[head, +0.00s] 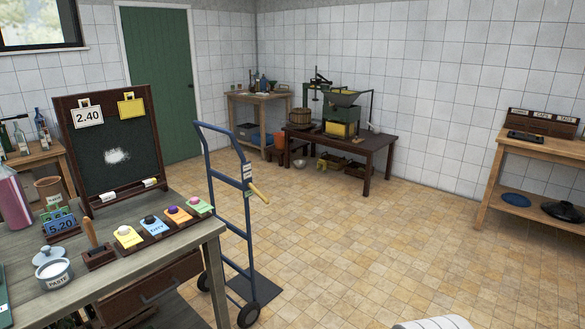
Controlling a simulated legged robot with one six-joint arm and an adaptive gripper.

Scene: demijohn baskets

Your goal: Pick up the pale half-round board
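I cannot make out a pale half-round board anywhere in the head view. My gripper is not in view either. A white ribbed thing (433,323) shows only its top at the bottom edge, and I cannot tell what it is.
A grey worktop (160,262) with a chalkboard (113,145), pots and coloured tags stands at left. A blue hand truck (228,210) stands beside it. A dark bench (375,147) with a press is at the back, a wooden table (545,146) at right. The middle tiled floor is clear.

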